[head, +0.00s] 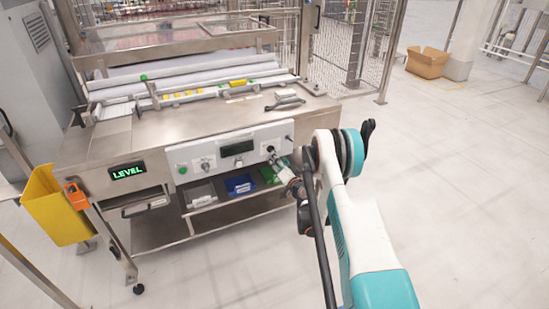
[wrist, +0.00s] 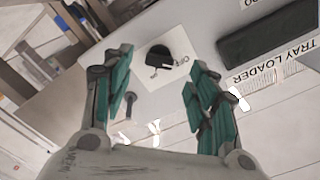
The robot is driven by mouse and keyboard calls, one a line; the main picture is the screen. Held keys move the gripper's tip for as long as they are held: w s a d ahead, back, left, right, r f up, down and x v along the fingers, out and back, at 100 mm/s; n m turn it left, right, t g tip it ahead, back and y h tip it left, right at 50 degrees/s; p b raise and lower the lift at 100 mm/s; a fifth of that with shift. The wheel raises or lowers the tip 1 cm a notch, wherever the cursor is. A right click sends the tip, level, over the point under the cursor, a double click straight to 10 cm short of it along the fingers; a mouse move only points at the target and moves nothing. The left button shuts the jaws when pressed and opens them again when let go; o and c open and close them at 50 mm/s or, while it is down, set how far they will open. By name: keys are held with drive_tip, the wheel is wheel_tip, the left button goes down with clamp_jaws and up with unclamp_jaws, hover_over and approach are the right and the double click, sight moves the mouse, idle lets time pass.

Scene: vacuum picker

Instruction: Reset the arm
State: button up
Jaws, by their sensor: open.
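My gripper (wrist: 160,82) is open in the wrist view, with its two teal-padded fingers wide apart and nothing between them. Beyond the fingertips is a black rotary knob (wrist: 159,57) on a white plate; I cannot tell how far off it is. In the head view my arm reaches forward from the lower right. My gripper (head: 284,173) is at the right end of the machine's white control panel (head: 205,167), close to its front. The fingers are small there and partly hidden by my own wrist.
The steel machine (head: 150,140) has a lit LEVEL display (head: 128,172) and a lower shelf with a blue bin (head: 240,185) and a green bin (head: 268,175). A yellow bin (head: 55,205) hangs at its left. The floor (head: 460,200) to the right is clear.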

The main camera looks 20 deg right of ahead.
drive_tip(key=shift+s, duration=0.8)
drive_tip(key=s+a+r+n+g+y, duration=0.25)
drive_tip(key=a+r, duration=0.45)
drive_tip(key=r, duration=0.5)
drive_tip(key=s+a+r+n+g+y, duration=0.1)
drive_tip(key=a+r+n, duration=0.2)
drive_tip(key=a+r, duration=0.65)
drive_tip(key=s+a+r+n+g, duration=0.25)
drive_tip(key=s+a+r, duration=0.25)
drive_tip(key=s+r, duration=0.7)
drive_tip(key=s+f+g+h, duration=0.1)
drive_tip(key=s+f+g, duration=0.1)
drive_tip(key=s, duration=1.4)
drive_tip(key=s+f+g+h, duration=0.1)
drive_tip(key=s+g+h, duration=0.1)
drive_tip(key=s, duration=1.3)
drive_tip(key=shift+s+f+n+g, duration=0.4)
drive_tip(key=shift+g, duration=0.1)
drive_tip(key=shift+h, duration=0.25)
drive_tip(key=shift+c, duration=0.5)
